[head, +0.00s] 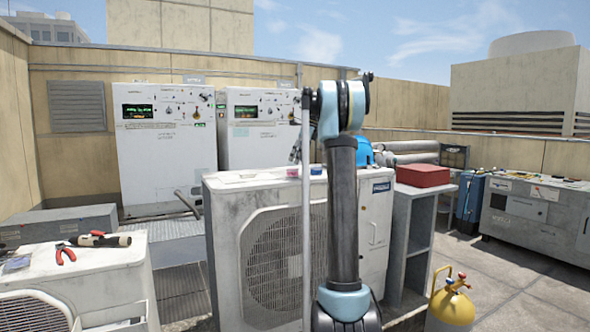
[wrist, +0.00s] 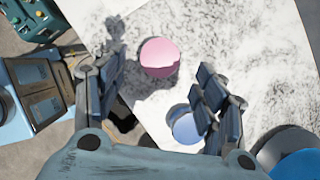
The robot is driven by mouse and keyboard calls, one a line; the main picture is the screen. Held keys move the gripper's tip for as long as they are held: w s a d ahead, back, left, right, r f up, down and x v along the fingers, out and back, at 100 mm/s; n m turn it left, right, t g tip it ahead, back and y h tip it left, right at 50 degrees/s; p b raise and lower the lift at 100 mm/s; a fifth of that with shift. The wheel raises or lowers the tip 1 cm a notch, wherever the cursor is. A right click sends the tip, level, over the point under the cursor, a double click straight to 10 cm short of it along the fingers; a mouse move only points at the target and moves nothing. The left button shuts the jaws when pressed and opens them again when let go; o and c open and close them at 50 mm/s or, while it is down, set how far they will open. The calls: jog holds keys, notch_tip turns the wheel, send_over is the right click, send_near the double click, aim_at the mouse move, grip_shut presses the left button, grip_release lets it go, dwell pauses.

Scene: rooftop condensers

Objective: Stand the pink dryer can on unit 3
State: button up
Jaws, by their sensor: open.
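The pink dryer can (head: 293,172) stands on top of the middle condenser unit (head: 230,220), beside a blue can (head: 316,171). In the wrist view the pink can (wrist: 159,57) shows its round top, ahead of and between my spread fingers. My gripper (wrist: 162,66) is open and empty, and I see no finger touching the can. The blue can (wrist: 185,128) lies close to the right finger. In the head view my gripper (head: 296,152) is a small dark shape above the pink can, partly hidden by my arm. I cannot read which unit is number 3.
A nearer condenser (head: 95,280) at left carries red pliers (head: 66,254) and a dark tool. Two tall white units (head: 165,140) stand behind. A red box (head: 422,175) sits on a grey shelf to the right. A yellow cylinder (head: 452,302) stands on the floor.

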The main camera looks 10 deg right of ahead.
jog(key=v, duration=0.6)
jog(key=s+a+f+n+h, duration=0.15)
jog(key=s+f+n, duration=0.25)
jog(key=s, duration=0.6)
jog(key=s+a+f+n, duration=0.2)
jog(key=s+f+n, duration=0.2)
jog(key=s, duration=0.6)
jog(key=s+a+f+n+h, duration=0.15)
jog(key=s+f+n, duration=0.35)
jog(key=s, duration=0.6)
jog(key=s+f+n+h, duration=0.1)
jog(key=s+f+n, duration=0.9)
jog(key=s+f, duration=1.3)
notch_tip(320, 180, down, 3)
jog(key=shift+s+d+n, duration=0.3)
jog(key=shift+s+d, duration=0.1)
